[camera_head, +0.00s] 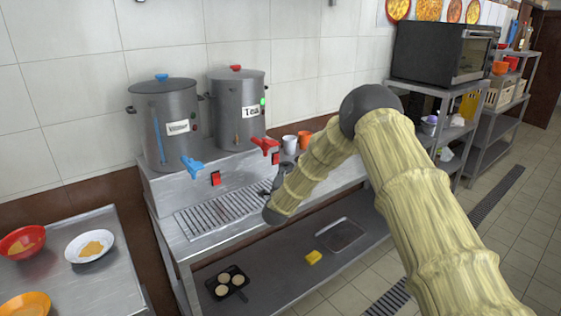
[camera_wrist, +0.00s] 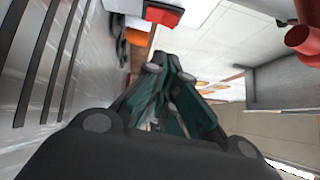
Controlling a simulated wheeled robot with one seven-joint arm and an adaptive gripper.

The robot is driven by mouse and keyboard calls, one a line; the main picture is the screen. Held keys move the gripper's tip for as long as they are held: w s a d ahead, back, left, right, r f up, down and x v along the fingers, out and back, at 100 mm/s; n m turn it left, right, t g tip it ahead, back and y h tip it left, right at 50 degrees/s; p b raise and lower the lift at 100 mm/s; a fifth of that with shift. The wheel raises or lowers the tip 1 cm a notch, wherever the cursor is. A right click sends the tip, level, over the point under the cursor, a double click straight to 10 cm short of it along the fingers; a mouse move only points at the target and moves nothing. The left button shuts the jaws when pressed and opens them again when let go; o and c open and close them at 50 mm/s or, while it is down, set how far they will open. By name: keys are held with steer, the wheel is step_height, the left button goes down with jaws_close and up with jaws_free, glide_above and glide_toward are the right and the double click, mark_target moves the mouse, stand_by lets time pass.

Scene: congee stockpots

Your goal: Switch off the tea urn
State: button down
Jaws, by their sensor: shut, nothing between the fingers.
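The tea urn (camera_head: 237,112) is a grey cylinder with a red lid knob, a label that seems to read "Tea" and a lit green lamp (camera_head: 263,101). Its red tap (camera_head: 265,145) juts out in front; a red tap part also shows in the wrist view (camera_wrist: 303,42). A red switch (camera_head: 276,158) sits on the stand's front below the tap, and a red switch shows in the wrist view (camera_wrist: 160,16). My gripper (camera_head: 281,175) is shut and empty, just in front of and below that switch. In the wrist view my fingertips (camera_wrist: 172,62) point towards it; I cannot tell if they touch.
A second urn (camera_head: 167,122) with a blue tap (camera_head: 192,167) and its own red switch (camera_head: 215,178) stands to the left. A drip grate (camera_head: 215,212) lies below. White and orange cups (camera_head: 290,144) stand right of the tea urn, near my arm. Bowls sit on the left table (camera_head: 85,280).

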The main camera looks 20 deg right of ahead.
mark_target(276, 159)
steer(key=p+x, duration=0.1)
steer(key=x, duration=0.3)
steer(key=shift+w+d+r, duration=0.1)
steer(key=shift+w, duration=0.05)
steer(key=shift+w+a+r+p, duration=0.1)
steer(key=shift+w+a+p, duration=0.25)
steer(key=shift+w, duration=0.5)
steer(key=shift+w+a+r+p, duration=0.1)
steer(key=shift+w+a+p, duration=0.2)
steer(key=shift+w, duration=0.55)
steer(key=shift+a+f, duration=0.1)
